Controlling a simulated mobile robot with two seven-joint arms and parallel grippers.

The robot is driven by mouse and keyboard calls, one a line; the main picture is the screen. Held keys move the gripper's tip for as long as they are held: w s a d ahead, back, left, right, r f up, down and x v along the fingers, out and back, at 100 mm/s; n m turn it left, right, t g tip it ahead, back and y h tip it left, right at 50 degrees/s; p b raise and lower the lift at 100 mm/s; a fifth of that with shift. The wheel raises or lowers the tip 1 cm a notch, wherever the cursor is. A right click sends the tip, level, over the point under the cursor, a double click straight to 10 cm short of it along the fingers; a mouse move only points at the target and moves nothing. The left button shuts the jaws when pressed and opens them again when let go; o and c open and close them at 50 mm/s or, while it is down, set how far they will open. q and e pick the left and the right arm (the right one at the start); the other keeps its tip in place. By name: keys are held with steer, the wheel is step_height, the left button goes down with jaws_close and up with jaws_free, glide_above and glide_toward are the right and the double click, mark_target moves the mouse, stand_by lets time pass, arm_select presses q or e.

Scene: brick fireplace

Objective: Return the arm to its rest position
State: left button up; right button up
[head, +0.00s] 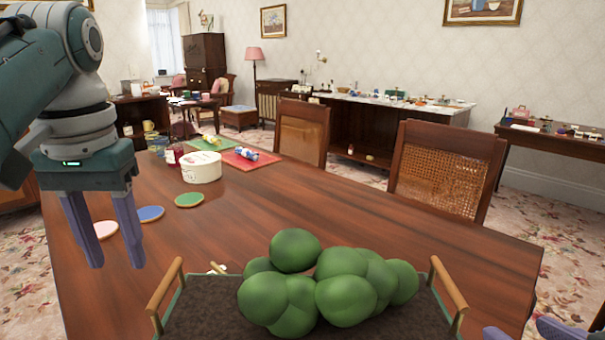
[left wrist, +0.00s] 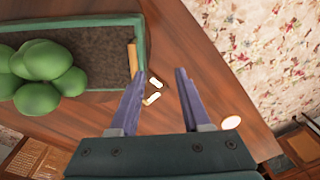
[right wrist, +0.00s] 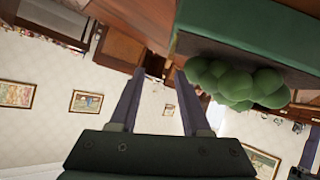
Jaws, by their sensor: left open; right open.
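My left gripper (head: 118,258) hangs over the left side of the wooden table (head: 370,215), fingers pointing down. It is open with nothing between its fingers. In the left wrist view its fingers (left wrist: 160,75) point toward the tabletop beside the tray. My right gripper (head: 545,332) shows only partly at the bottom right corner of the head view. In the right wrist view its fingers (right wrist: 159,75) are apart and empty, near the green side of the tray (right wrist: 240,25).
The dark tray (head: 405,322) with wooden handles holds a bunch of rounded green lumps (head: 345,285). Pink, blue (head: 150,213) and green (head: 189,199) coasters lie near my left gripper. A round white box (head: 201,167) stands behind them. Two chairs line the far side; the table's right part is clear.

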arm_select(q)
steer(key=s+a+f+m+t+y+p, duration=0.15)
steer(key=s+p, duration=0.65)
steer(key=s, duration=0.9)
steer(key=s+d+r+m+t+h+p, duration=0.25)
steer(key=s+d+r, duration=0.2)
steer(key=s, duration=0.35)
arm_select(e)
steer(key=s+r+n+g+y, duration=0.1)
steer(key=s+r+g, duration=0.25)
steer(key=s, duration=0.35)
steer(key=s+r+g+y, duration=0.1)
steer(key=s+r+g, duration=0.1)
steer(key=s+g, duration=0.4)
arm_select(q)
step_height(320, 180, up, 39)
steer(key=g+p, duration=0.1)
steer(key=p, duration=3.7)
steer(key=shift+a+n, duration=0.15)
steer(key=shift+n, duration=0.25)
arm_select(e)
step_height(320, 180, up, 38)
steer(key=s+t, duration=0.1)
steer(key=shift+a+r, duration=0.15)
steer(key=shift+a, duration=0.2)
steer(key=shift+s+t, duration=0.1)
steer(key=shift+t, duration=0.15)
